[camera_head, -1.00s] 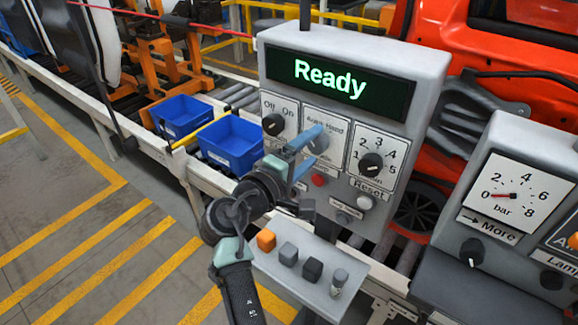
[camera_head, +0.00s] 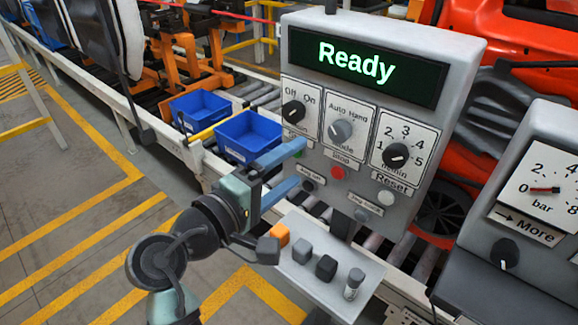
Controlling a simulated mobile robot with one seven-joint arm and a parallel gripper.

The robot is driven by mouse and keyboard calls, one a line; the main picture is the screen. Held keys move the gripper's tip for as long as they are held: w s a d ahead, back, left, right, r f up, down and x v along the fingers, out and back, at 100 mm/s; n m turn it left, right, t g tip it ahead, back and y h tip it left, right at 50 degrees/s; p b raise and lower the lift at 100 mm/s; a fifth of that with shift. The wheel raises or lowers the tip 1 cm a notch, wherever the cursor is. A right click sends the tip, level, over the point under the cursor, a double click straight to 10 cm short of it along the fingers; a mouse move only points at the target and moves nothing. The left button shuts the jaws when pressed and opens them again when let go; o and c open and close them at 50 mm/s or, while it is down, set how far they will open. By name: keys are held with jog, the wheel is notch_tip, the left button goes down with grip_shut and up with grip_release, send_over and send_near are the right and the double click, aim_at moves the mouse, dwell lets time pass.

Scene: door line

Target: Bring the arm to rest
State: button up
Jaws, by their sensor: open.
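My gripper (camera_head: 292,168) is in front of the lower left of the grey control panel (camera_head: 462,52). Its two blue fingers are apart with nothing between them. The upper finger's tip is close to the green button at the panel's left; I cannot tell whether it touches. My arm (camera_head: 180,255) reaches in from the bottom left and is bent at the joint below the gripper. The panel's screen (camera_head: 355,62) reads "Ready". The mode knob (camera_head: 340,131) between Auto and Hand is now uncovered.
A shelf (camera_head: 318,290) below the panel holds an orange block (camera_head: 279,235), dark blocks and a small cylinder (camera_head: 354,283). Two blue bins (camera_head: 248,136) stand at the conveyor. A gauge box (camera_head: 540,190) stands at right. The floor at left is free.

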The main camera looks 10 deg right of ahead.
jog(key=w+a+r+m+t+y+b, duration=0.1)
jog(key=a+r+m+t+y, duration=0.2)
jog(key=r, duration=0.4)
jog(key=a+r+m+t+y, duration=0.1)
jog(key=r+t+y, duration=0.2)
jog(key=r+t, duration=0.35)
jog(key=s+a+r+m+t+y, duration=0.1)
jog(key=s+a+r+t+y, duration=0.1)
jog(key=s+r, duration=0.5)
jog(key=s+a+r+m+t+y, duration=0.2)
jog(key=s+r+t+y, duration=0.3)
jog(key=r, duration=0.7)
jog(key=shift+s+a+b, duration=0.25)
jog(key=shift+s+b, duration=0.2)
jog(key=shift+s, duration=0.7)
